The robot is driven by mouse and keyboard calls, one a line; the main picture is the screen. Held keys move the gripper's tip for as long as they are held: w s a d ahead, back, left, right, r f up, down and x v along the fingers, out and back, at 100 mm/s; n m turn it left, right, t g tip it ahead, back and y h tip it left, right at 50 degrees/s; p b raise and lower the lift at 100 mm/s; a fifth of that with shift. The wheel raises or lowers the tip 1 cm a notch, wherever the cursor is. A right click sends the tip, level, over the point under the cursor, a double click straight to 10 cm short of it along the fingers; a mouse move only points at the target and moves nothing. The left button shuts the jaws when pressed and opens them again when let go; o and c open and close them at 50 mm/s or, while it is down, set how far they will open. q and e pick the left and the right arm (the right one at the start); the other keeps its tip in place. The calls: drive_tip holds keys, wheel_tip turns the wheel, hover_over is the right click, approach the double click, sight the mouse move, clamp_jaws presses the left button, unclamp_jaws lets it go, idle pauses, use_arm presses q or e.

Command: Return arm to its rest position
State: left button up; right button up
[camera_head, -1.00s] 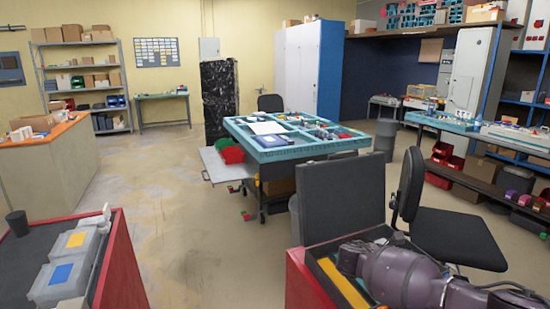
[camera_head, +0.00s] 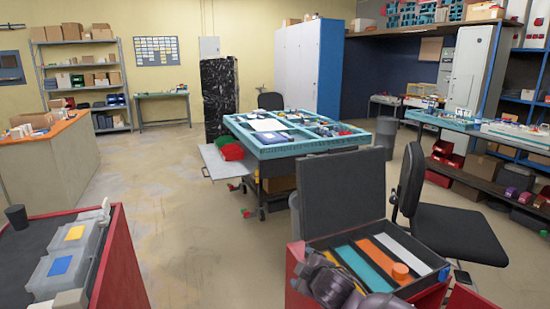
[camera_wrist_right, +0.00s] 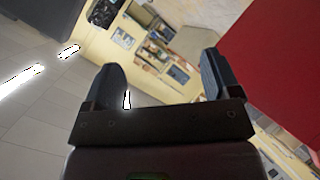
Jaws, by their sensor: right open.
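My right arm (camera_head: 335,284) is low in the head view, in front of the open case on the red cabinet. The right wrist view shows my right gripper (camera_wrist_right: 160,75) with its two dark fingers wide apart and nothing between them. The gripper fingers do not show clearly in the head view. My left gripper is not in view.
Two grey boxes with yellow and blue labels sit on the left red cabinet (camera_head: 121,262). The floor between the cabinets is clear.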

use_arm(q)
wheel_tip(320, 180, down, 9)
drive_tip(key=b, duration=0.7)
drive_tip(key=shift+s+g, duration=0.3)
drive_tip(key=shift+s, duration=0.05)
use_arm(e)
drive_tip(key=s+d+f+m+h, duration=0.1)
drive_tip(key=s+d+f+m, duration=0.3)
drive_tip(key=s, duration=0.8)
drive_tip(key=s+d+f+m+h, duration=0.1)
drive_tip(key=s+d+f+m, duration=0.3)
drive_tip(key=s+d+f, duration=0.5)
drive_tip(key=s+d+f+m+g+h, duration=0.1)
drive_tip(key=s+d+f+m, duration=0.4)
drive_tip(key=s+f, duration=0.6)
drive_tip(key=s+d, duration=0.1)
drive_tip(key=s, duration=0.2)
drive_tip(key=shift+s+d+f+h, duration=0.3)
drive_tip(key=shift+f+h, duration=0.05)
drive_tip(key=shift+h, duration=0.05)
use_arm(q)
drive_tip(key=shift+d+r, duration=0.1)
use_arm(e)
drive_tip(key=shift+c, duration=0.4)
